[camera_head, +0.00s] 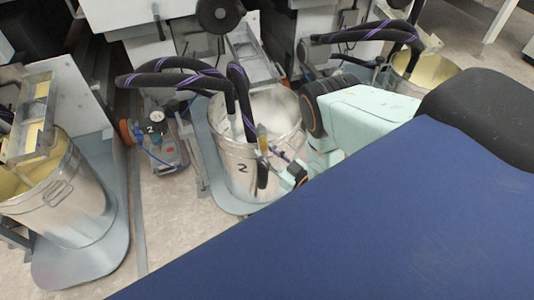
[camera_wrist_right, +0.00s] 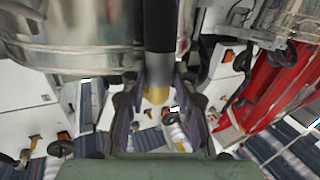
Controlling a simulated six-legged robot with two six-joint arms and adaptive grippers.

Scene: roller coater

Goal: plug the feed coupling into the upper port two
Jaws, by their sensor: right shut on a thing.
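My right gripper (camera_head: 272,163) is in front of the metal pail marked 2 (camera_head: 240,178), its arm coming from the right. It is shut on the feed coupling, the end of a black hose. In the right wrist view the hose (camera_wrist_right: 159,28) comes down between the fingers of the gripper (camera_wrist_right: 157,100) to a brass-coloured coupling end (camera_wrist_right: 157,94). In the head view the coupling (camera_head: 262,140) shows as a small yellowish piece by the pail's rim. A small unit marked 2 with a gauge (camera_head: 157,117) stands left of the pail. I cannot make out the upper port. My left gripper is out of view.
Black hoses with purple stripes (camera_head: 165,78) arch over the pail. Another pail (camera_head: 75,200) stands at left on a grey base, and a third (camera_head: 425,75) at upper right. A large blue surface (camera_head: 360,230) fills the lower right. Pale floor (camera_head: 170,215) is open between the left and middle pails.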

